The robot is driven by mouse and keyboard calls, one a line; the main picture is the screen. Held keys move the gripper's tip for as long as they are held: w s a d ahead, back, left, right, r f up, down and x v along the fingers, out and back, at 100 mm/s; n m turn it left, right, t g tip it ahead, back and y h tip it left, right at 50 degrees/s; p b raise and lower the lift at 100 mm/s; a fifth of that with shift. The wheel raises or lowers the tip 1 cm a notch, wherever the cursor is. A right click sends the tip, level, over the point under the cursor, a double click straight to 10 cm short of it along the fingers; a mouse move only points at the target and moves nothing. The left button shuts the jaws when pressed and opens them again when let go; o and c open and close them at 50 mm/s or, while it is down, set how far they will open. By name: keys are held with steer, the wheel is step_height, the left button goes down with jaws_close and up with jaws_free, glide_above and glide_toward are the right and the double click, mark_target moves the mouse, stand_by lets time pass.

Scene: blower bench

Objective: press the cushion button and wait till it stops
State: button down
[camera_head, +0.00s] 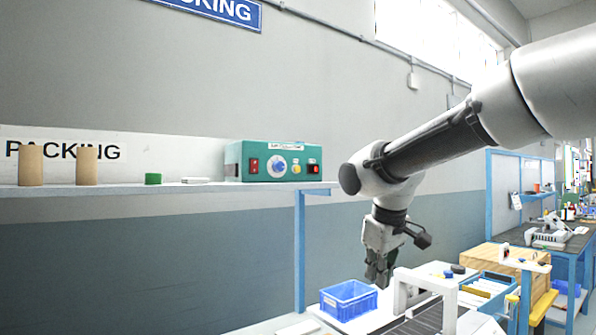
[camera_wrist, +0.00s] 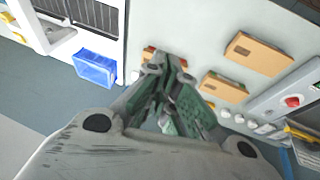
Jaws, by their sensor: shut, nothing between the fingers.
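My gripper (camera_head: 378,272) points down at the end of my arm, above the bench at the lower right of the head view. In the wrist view my gripper (camera_wrist: 167,64) is shut and empty. A red button (camera_wrist: 292,102) sits on a grey housing at the right edge of the wrist view; I cannot read any label on it. A green control box (camera_head: 272,160) on the shelf carries a red switch, a blue dial, a yellow button and a red button. I cannot tell which button is the cushion one.
A blue bin (camera_head: 348,300) stands on the bench below and left of my gripper. A white frame (camera_head: 447,300) stands just right of the gripper. Brown cardboard pieces (camera_wrist: 258,54) lie on the pale bench top near the fingers. The shelf (camera_head: 120,199) runs along the wall.

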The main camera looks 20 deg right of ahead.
mark_target(297, 169)
steer(key=w+a+r+n+t+h, duration=0.2)
steer(key=w+r+n+t, duration=0.5)
steer(key=w+r, duration=1.5)
steer(key=r+n, duration=0.1)
steer(key=n, duration=0.4)
steer(key=shift+a+r+n, duration=0.15)
steer(key=shift+a+n, duration=0.1)
steer(key=shift+n, duration=0.05)
steer(key=shift+w+a, duration=0.45)
steer(key=shift+w, duration=0.95)
steer(key=shift+w+a, duration=0.45)
steer(key=shift+w, duration=0.95)
steer(key=shift+w+a, duration=0.45)
steer(key=shift+w, duration=0.95)
steer(key=shift+w, duration=0.1)
steer(key=shift+w+a, duration=0.15)
steer(key=shift+w, duration=0.15)
